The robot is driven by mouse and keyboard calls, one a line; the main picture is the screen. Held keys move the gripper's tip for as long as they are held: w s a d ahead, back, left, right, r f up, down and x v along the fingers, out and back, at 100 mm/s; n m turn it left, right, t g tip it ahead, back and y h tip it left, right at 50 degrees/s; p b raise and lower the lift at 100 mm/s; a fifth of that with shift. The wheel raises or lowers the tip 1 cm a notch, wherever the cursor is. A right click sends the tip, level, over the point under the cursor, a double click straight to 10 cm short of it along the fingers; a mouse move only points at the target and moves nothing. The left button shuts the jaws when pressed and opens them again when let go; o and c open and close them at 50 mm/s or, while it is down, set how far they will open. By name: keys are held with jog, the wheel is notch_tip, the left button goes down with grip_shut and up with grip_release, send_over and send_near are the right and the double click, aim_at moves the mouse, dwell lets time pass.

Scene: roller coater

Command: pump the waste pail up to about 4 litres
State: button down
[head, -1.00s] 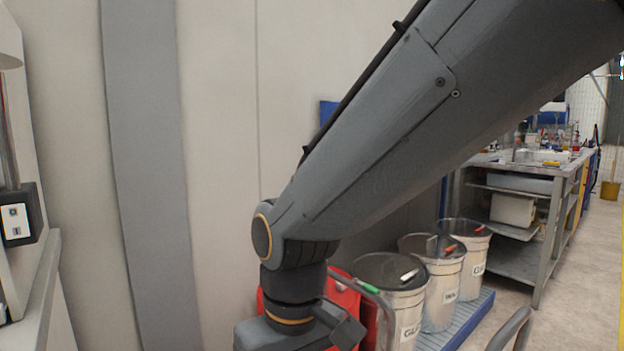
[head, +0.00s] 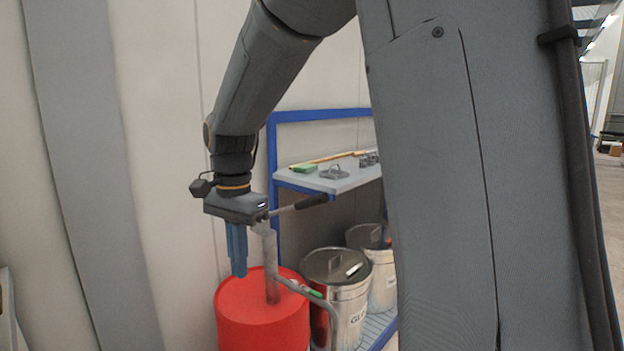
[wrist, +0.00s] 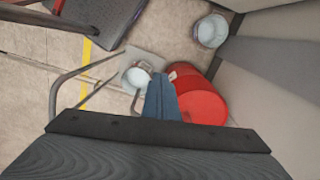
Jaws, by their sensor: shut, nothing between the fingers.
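A red drum (head: 262,318) stands by the wall with a grey pump column (head: 271,268) rising from its top. A pump lever with a dark grip (head: 312,201) sticks out to the right, close to my wrist. In the wrist view the fingers (wrist: 162,100) overlap the left side of the drum (wrist: 205,103). A pail (wrist: 137,76) stands on a grey plate beside the drum. Another pail (wrist: 211,31) stands by the wall. Which is the waste pail, and its level, I cannot tell.
Lidded metal bins (head: 338,290) stand right of the drum on a blue grated platform, under a blue-framed shelf (head: 335,182). A curved grey rail (wrist: 72,80) rises left of the plate. The wall is close on the left.

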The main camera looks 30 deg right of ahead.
jog(key=w+d+r+m+p, duration=1.1)
jog(key=d+m, duration=0.1)
jog(key=m+p, duration=0.7)
jog(key=m, duration=0.3)
send_near(309, 202)
jog(key=w, duration=0.2)
jog(key=shift+d+r+g, duration=0.3)
jog(key=shift+d+g, duration=0.1)
jog(key=shift+s, duration=0.1)
jog(key=shift+s+f+b, duration=0.2)
jog(key=shift+f+b, duration=0.6)
jog(key=shift+f, duration=0.95)
jog(key=shift+s+f+b, duration=0.15)
jog(key=shift+f+b, duration=0.6)
jog(key=shift+f, duration=1)
jog(key=shift+f+b, duration=0.8)
jog(key=shift+f, duration=1.4)
jog(key=shift+w, duration=0.1)
